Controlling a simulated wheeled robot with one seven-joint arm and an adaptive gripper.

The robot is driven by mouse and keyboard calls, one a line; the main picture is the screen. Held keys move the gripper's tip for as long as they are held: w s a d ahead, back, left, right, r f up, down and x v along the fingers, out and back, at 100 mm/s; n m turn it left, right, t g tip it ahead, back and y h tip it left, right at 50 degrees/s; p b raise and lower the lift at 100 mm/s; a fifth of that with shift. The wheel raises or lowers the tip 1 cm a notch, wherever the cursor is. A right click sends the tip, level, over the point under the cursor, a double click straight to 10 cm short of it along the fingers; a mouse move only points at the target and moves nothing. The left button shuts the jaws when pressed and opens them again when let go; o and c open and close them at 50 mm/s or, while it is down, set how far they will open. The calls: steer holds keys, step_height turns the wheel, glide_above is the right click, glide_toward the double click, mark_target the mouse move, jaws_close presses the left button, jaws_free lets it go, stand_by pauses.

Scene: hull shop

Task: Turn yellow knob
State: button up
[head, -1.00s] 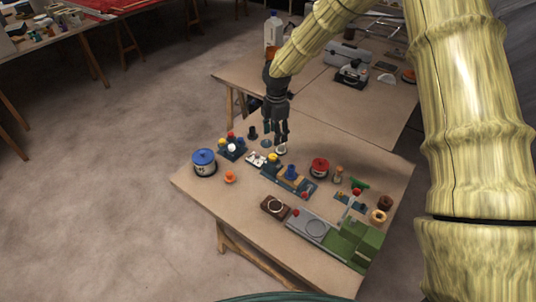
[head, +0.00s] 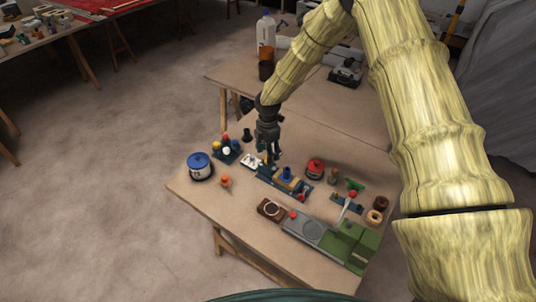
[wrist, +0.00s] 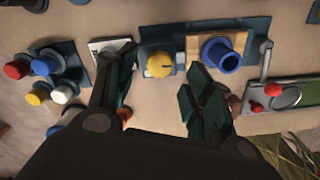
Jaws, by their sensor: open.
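The yellow knob (wrist: 159,64) sits on a dark blue base plate (wrist: 172,34), next to a blue ring-shaped cup (wrist: 221,54) on a tan block. A pale mark shows on the knob's face. My gripper (wrist: 158,88) is open, with one dark green finger to each side of the knob in the wrist view. I see no contact between fingers and knob; the exact height gap cannot be told. In the head view my gripper (head: 270,160) points down over the board's left end and hides the knob.
Coloured buttons (wrist: 47,61) stand left of the knob, with a white switch plate (wrist: 110,47) between. Right of the board are a red-lidded pot (head: 315,168) and a green-and-grey machine (head: 330,238) with a lever. A blue-lidded pot (head: 200,166) stands at the table's left.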

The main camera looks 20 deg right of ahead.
steer(key=shift+f+p, duration=0.45)
steer(key=shift+f, duration=1.05)
steer(key=c, duration=1)
